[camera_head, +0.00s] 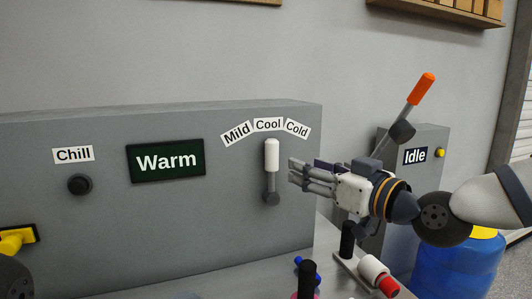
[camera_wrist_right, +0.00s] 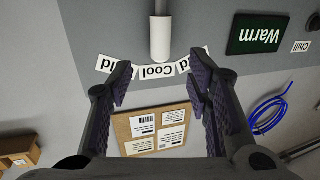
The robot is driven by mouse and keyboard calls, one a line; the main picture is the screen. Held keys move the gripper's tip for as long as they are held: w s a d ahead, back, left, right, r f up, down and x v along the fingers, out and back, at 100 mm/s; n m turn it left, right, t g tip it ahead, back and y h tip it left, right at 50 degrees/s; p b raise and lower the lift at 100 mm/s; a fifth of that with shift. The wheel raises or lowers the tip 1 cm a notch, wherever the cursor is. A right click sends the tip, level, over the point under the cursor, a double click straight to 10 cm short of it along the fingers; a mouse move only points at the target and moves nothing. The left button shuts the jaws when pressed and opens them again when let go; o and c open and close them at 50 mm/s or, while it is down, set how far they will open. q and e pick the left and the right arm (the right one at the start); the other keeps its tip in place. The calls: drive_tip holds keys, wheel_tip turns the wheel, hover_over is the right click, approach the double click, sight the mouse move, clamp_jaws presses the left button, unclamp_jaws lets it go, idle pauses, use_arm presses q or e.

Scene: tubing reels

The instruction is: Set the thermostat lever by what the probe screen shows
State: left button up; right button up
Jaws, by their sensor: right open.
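The dark green screen (camera_head: 166,160) on the grey panel reads "Warm"; it also shows upside down in the right wrist view (camera_wrist_right: 258,34). The thermostat lever (camera_head: 272,155) has a white handle, stands upright and points at "Cool", the middle label (camera_head: 268,124) between "Mild" (camera_head: 236,134) and "Cold" (camera_head: 297,128). My right gripper (camera_head: 292,172) is open and empty, just right of the lever in the head view. In the right wrist view the white handle (camera_wrist_right: 160,38) lies ahead of the open fingertips, in line with the gap between them. My left gripper is not in view.
A black knob (camera_head: 79,185) sits under a "Chill" label. Right of the panel stands a grey box (camera_head: 430,140) with an orange-handled lever (camera_head: 421,89) and an "Idle" screen (camera_head: 415,155). A blue drum (camera_head: 455,265) and a red-and-white cylinder (camera_head: 376,274) are at lower right.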

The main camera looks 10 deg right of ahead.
sight(276, 156)
drive_tip(key=x, duration=0.3)
drive_tip(key=b+x, duration=0.1)
drive_tip(key=x, duration=0.6)
drive_tip(key=shift+w+a+f+b, duration=0.15)
drive_tip(key=shift+f+b, duration=0.15)
drive_tip(key=shift+w+a+r, duration=0.1)
drive_tip(key=shift+w, duration=0.05)
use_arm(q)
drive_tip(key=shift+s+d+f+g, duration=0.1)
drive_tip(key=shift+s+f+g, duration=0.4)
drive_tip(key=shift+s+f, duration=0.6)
use_arm(e)
drive_tip(key=shift+r, duration=0.15)
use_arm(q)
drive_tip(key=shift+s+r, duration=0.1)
use_arm(e)
drive_tip(key=shift+c, duration=0.6)
clamp_jaws()
